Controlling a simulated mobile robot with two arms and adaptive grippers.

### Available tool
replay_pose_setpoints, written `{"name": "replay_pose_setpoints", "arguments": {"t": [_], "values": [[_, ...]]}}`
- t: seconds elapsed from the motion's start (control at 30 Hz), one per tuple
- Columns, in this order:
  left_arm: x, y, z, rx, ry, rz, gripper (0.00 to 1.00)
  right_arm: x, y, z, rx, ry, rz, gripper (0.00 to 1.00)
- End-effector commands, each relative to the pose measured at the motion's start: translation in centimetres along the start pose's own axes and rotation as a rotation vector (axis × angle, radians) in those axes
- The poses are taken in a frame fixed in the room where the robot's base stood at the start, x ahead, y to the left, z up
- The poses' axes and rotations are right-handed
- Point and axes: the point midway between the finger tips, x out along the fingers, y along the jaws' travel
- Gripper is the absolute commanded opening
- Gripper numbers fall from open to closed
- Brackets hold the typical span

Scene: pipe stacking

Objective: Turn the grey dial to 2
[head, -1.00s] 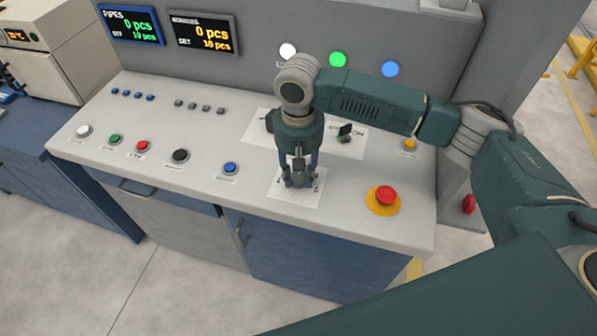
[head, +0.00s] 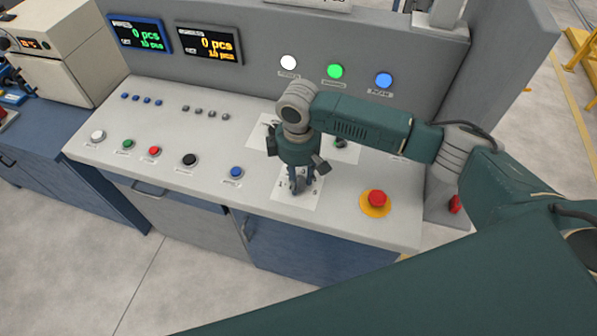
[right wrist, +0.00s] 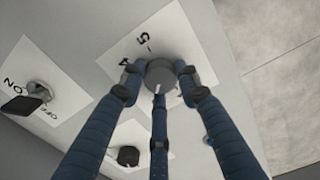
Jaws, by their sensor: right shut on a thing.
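The grey dial (right wrist: 160,76) is a round knob on a white card with printed numbers on the sloped panel. In the right wrist view it sits between the three blue fingers, with a small white mark on its edge. Printed figures, seemingly a 5 and a 4, show beside it; the others are hidden or too small to read. My right gripper (head: 301,187) points down at the card (head: 312,204) and is shut on the dial. In the head view its fingers hide most of the dial. My left gripper is not in view.
A red emergency button (head: 377,198) on a yellow base sits right of the card. A blue button (head: 236,173) sits to its left. A black switch (right wrist: 36,95) marked ON and OFF and another black knob (right wrist: 128,156) are close to the fingers.

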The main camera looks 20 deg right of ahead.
Motion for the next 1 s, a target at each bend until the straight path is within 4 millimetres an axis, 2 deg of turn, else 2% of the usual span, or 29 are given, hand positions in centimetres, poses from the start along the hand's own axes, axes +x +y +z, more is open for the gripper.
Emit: {"name": "replay_pose_setpoints", "arguments": {"t": [0.03, 0.3, 0.87, 0.9, 1.0], "values": [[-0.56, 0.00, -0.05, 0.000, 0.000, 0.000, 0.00, -0.31, -0.02, -0.04, -0.028, 0.001, -0.001, 0.06], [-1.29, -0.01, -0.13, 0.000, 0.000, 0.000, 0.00, -0.19, 0.04, -0.09, -0.140, 0.003, 0.001, 0.06], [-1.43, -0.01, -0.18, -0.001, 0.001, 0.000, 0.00, -0.09, 0.09, -0.09, -0.174, 0.003, 0.002, 0.06], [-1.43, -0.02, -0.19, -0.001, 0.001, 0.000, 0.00, -0.10, 0.09, -0.09, -0.174, 0.003, 0.002, 0.34], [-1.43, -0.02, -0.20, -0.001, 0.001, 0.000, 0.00, -0.09, 0.08, -0.09, -0.174, 0.003, 0.002, 0.51]]}}
